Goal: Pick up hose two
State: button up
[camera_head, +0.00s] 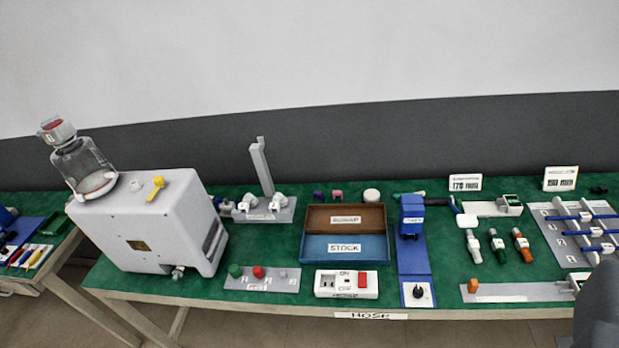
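Several blue hoses lie crosswise on a light grey rack (545,217) at the right end of the green table. The rack has small number marks along its left side, too small to read surely. The middle blue hose (590,233) may be hose two; one hose lies behind it and one in front. The right ends of the hoses run to or past the picture's edge. A dark grey rounded part at the lower right corner looks like my own arm. No gripper fingers show, so I cannot see whether my gripper holds anything.
Three connectors, one a green-bodied connector (497,245), lie left of the rack. A blue stand (413,262), a brown-and-blue tray (318,247), a white switch box (346,284) and a big white pump (150,222) stand further left. A sign (560,178) stands behind the rack.

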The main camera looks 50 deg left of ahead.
aim_at(280, 200)
jog(key=u, duration=0.3)
jog(key=i, duration=1.15)
jog(key=u, duration=1)
jog(key=i, duration=0.4)
jog(key=u, duration=0.3)
jog(key=k, duration=0.9)
jog(key=u, duration=0.2)
jog(key=i, duration=0.9)
jog(key=z, duration=0.1)
